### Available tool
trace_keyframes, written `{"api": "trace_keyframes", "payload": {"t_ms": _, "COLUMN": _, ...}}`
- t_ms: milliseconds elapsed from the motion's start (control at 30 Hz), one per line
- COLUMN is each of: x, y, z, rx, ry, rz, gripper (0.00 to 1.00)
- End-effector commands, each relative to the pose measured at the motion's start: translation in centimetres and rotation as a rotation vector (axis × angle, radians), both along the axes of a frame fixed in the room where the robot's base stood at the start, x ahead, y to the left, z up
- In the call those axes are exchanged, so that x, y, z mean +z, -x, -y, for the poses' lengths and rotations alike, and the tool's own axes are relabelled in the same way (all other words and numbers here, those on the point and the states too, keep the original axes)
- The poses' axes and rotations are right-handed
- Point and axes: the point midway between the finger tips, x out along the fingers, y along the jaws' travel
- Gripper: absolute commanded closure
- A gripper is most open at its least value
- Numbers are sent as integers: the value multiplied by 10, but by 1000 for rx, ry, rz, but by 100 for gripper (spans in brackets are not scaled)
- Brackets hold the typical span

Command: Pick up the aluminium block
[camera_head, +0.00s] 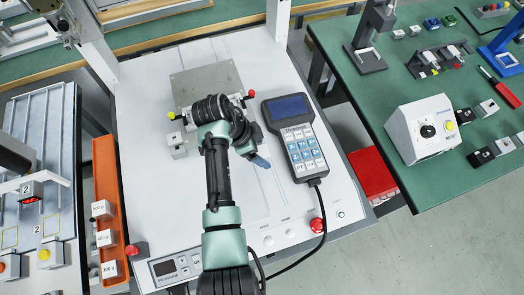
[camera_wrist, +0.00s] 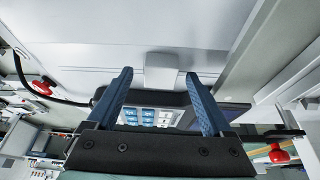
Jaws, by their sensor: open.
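A small pale metal block (camera_head: 177,146), which looks like the aluminium block, sits on the white table at the left front corner of a grey metal plate (camera_head: 222,78). My gripper (camera_head: 261,162) is to the right of this block, over the white table and beside the pendant. In the wrist view my gripper (camera_wrist: 159,74) has its two blue fingers spread apart, with nothing held between them. A pale block-like shape (camera_wrist: 160,62) shows just beyond the fingertips there; I cannot tell whether it is the same block. My arm hides part of the plate in the head view.
A keypad pendant (camera_head: 294,135) lies close to the right of my gripper, its cable running to the front. A red stop button (camera_head: 317,225) stands front right. An orange tray (camera_head: 106,170) holds weights at left.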

Motion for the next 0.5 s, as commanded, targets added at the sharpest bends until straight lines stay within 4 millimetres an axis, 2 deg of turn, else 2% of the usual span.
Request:
{"api": "trace_keyframes", "payload": {"t_ms": 133, "x": 1, "y": 0, "z": 0, "rx": 0, "ry": 0, "rz": 1, "gripper": 17}}
{"api": "trace_keyframes", "payload": {"t_ms": 500, "x": 1, "y": 0, "z": 0, "rx": 0, "ry": 0, "rz": 1, "gripper": 83}}
